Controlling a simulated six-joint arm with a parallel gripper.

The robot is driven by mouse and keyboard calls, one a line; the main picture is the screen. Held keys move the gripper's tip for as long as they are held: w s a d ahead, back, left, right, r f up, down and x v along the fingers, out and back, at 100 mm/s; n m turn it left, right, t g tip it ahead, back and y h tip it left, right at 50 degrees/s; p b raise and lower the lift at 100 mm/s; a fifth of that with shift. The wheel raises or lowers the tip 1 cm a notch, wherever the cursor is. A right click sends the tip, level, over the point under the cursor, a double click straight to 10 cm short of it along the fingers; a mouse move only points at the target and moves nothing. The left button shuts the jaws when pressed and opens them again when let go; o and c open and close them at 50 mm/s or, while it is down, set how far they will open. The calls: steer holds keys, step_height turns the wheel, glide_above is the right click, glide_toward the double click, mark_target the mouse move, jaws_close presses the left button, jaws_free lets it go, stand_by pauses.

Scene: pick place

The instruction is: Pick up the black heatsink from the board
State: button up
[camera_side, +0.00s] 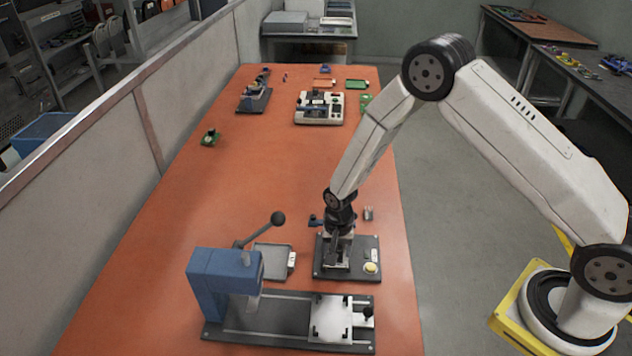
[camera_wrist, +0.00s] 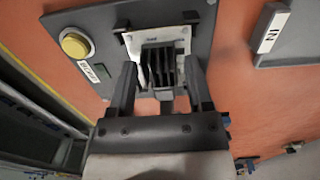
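The black heatsink (camera_wrist: 157,64) with upright fins sits on a white square board (camera_wrist: 183,41) in the wrist view. The board rests in a dark grey fixture (camera_wrist: 62,28). My gripper (camera_wrist: 160,68) is open, with one finger on each side of the heatsink. A gap shows between each finger and the fins. In the side view my gripper (camera_side: 338,246) points down over the dark fixture (camera_side: 366,244), and the heatsink is not clearly seen behind the fingers. I cannot tell how far the fingertips are above the board.
A yellow button (camera_wrist: 75,43) is on the fixture. A grey tray (camera_side: 271,258) labelled "IN" lies to its left in the side view. A blue press (camera_side: 222,273) with a raised lever stands in front. A small grey part (camera_side: 368,213) lies behind the fixture. The middle of the orange table is clear.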

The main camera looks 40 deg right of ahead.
mark_target(337, 250)
steer(key=c, duration=0.8)
steer(key=shift+r, duration=3)
